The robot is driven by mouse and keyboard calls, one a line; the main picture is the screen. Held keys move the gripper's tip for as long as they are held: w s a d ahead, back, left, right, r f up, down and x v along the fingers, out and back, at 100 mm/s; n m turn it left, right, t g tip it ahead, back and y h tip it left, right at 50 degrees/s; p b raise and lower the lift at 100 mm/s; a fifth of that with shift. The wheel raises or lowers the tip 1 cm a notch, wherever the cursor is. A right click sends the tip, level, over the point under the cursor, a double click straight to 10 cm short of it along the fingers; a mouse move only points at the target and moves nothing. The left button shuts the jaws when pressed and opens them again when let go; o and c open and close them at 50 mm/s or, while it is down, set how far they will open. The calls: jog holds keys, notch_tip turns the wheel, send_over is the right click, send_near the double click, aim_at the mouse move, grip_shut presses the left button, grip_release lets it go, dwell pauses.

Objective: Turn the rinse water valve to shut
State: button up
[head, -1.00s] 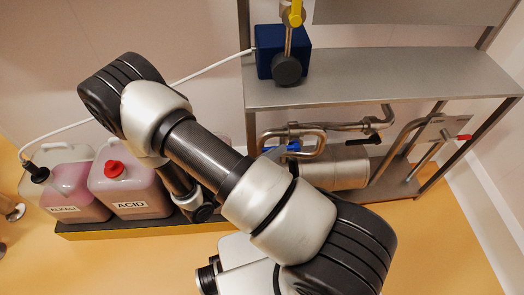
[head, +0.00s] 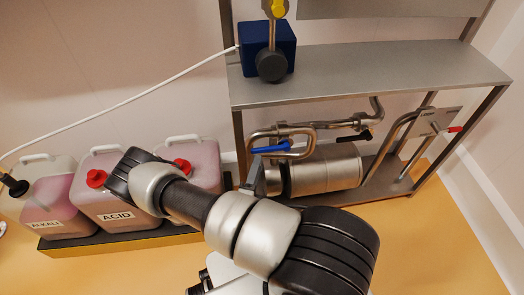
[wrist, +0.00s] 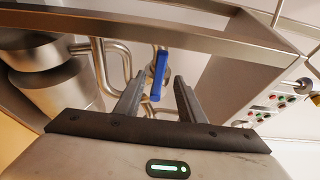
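A blue lever handle (head: 270,148) sits on the steel pipework under the shelf, left of the pump body; no label on it is readable. In the wrist view the blue handle (wrist: 159,75) stands lengthwise, ahead of and between my fingers. My gripper (wrist: 160,82) is open, with nothing visibly clamped. In the head view part of my gripper (head: 254,178) shows just below the handle, the rest hidden by my arm. Whether the fingers touch the handle cannot be told.
A steel shelf (head: 400,70) overhangs the pipes. A steel cylinder (head: 325,170) is right of the handle. Black (head: 365,136) and red (head: 455,129) handles are farther right. An acid canister (head: 105,185) and an alkali canister (head: 50,205) stand left.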

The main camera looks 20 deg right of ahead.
aim_at(261, 152)
jog(key=b+x, duration=0.1)
jog(key=x, duration=0.7)
jog(key=shift+w+d, duration=0.15)
grip_shut()
